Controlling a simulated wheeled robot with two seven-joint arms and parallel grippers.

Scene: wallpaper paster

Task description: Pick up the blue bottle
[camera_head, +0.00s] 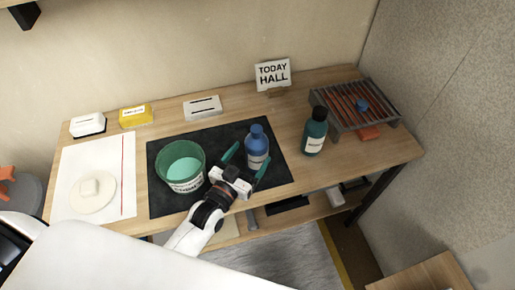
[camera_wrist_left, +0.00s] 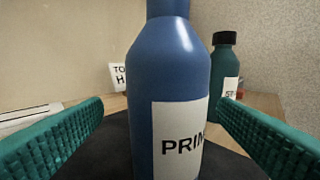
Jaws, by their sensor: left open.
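The blue bottle (camera_head: 257,148) stands upright on the black mat (camera_head: 222,140), with a white label on its front. In the left wrist view the blue bottle (camera_wrist_left: 172,85) fills the middle, its label reading "PRIM" in part. My left gripper (camera_head: 245,164) is open, its two green fingers on either side of the bottle in the head view. In the left wrist view the left gripper's (camera_wrist_left: 160,140) fingers show gaps to the bottle on both sides. My right gripper is not in view.
A green bucket (camera_head: 165,163) stands left of the bottle. A dark teal bottle (camera_head: 315,132) with a black cap stands to the right. A slatted rack (camera_head: 356,104) and a "TODAY HALL" sign (camera_head: 272,74) are behind. White paper (camera_head: 118,180) lies at the left.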

